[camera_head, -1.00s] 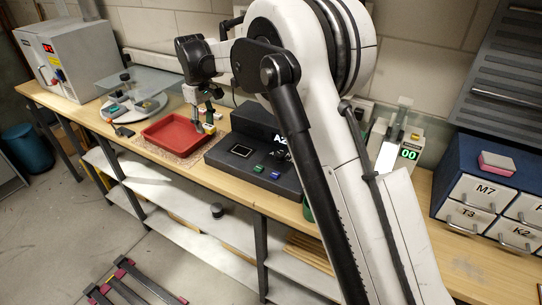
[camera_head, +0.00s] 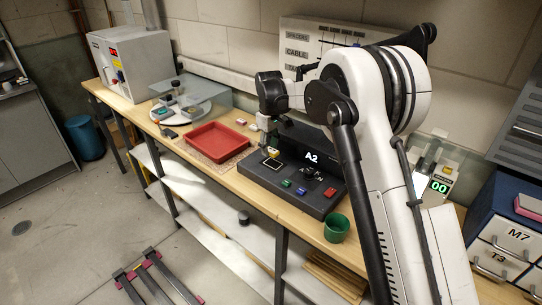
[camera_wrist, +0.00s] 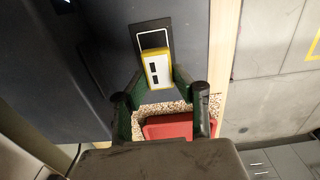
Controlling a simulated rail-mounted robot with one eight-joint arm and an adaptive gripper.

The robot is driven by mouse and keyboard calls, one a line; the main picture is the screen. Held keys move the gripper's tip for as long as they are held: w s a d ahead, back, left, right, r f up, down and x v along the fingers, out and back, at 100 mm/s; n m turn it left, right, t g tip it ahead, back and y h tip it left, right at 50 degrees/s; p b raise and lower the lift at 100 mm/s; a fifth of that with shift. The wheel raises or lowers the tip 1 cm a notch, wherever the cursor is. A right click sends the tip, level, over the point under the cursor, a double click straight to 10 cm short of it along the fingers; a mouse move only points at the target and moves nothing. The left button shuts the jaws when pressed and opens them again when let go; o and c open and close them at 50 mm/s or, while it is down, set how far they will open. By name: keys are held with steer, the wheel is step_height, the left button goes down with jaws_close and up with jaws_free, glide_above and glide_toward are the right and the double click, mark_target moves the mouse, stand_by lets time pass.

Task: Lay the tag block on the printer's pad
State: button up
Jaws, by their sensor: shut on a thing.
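The tag block (camera_wrist: 157,70) is white with a yellow edge and dark marks. My gripper (camera_wrist: 158,82) is shut on it, with a finger at each side. In the head view, the block (camera_head: 273,152) shows small and yellow under my gripper (camera_head: 268,147), at the printer's left part. The printer (camera_head: 310,190) is dark and marked A2. Its pad (camera_head: 273,167) is a dark square with a white outline. In the wrist view the block overlaps the near part of the pad (camera_wrist: 151,36). I cannot tell whether it touches the surface.
A red tray (camera_head: 217,142) lies on a speckled mat left of the printer. Blue, green and red buttons (camera_head: 301,191) line the printer's front. A green cup (camera_head: 337,228) stands by the bench's front edge. A scale (camera_head: 437,184) reading 00 and blue drawers (camera_head: 486,212) are at right.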

mark_target(271, 162)
steer(key=shift+w+d+f, duration=0.15)
steer(key=shift+d+f, duration=0.15)
steer(key=shift+f, duration=0.05)
steer(key=shift+f+p, duration=0.35)
steer(key=shift+f, duration=1.5)
steer(key=shift+f, duration=0.15)
steer(key=o, duration=0.9)
steer(key=shift+c, duration=0.2)
step_height(271, 162, up, 12)
steer(key=shift+r+b, duration=0.25)
steer(key=shift+b, duration=0.3)
